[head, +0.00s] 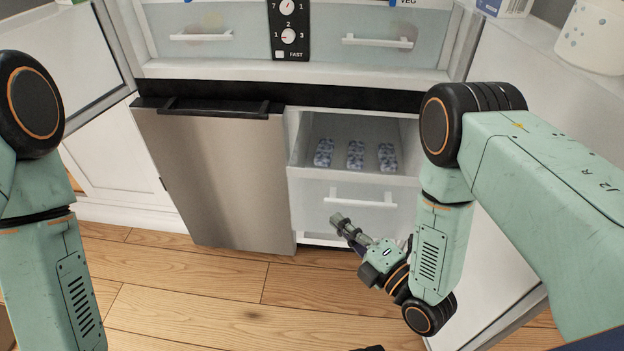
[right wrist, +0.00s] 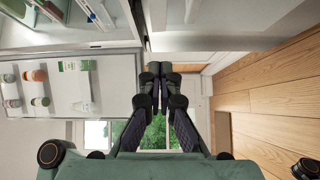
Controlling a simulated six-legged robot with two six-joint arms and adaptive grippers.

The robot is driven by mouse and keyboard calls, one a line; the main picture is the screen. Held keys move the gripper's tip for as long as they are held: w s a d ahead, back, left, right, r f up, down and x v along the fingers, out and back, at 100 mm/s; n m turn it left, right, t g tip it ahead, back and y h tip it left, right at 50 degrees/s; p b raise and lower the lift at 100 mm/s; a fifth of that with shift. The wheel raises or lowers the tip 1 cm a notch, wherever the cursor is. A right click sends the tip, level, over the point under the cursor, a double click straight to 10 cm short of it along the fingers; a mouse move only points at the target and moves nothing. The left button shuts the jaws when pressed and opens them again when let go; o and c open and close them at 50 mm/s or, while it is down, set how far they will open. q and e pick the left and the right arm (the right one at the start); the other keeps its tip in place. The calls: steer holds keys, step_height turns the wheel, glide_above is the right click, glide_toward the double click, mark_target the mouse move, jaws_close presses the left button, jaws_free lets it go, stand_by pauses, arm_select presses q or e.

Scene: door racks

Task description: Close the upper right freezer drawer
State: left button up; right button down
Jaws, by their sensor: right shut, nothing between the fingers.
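The upper right freezer drawer (head: 310,190) has a pale front with a white bar handle (head: 362,199). It is pulled out, and several blue-and-white packs (head: 356,156) show inside it. My right gripper (head: 338,220) is in front of the drawer front, low and just left of the handle's middle. It is shut and empty; whether it touches the front I cannot tell. Its closed fingers also show in the right wrist view (right wrist: 155,72). My left arm shows at the left of the head view, but its gripper is out of view.
A closed steel door (head: 215,180) stands left of the drawer. Fridge drawers (head: 200,40) and a control panel (head: 290,28) are above. Open fridge doors (head: 560,110) flank both sides. A door rack with bottles (right wrist: 40,88) shows in the right wrist view. The wooden floor (head: 200,310) is clear.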

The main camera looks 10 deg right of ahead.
steer(key=b, duration=0.3)
glide_toward(302, 173)
steer(key=w+a, duration=0.2)
steer(key=a, duration=0.2)
steer(key=w, duration=0.1)
steer(key=w+d, duration=0.1)
steer(key=shift+w+n, duration=0.25)
steer(key=shift+n, duration=0.05)
steer(key=shift+w, duration=0.25)
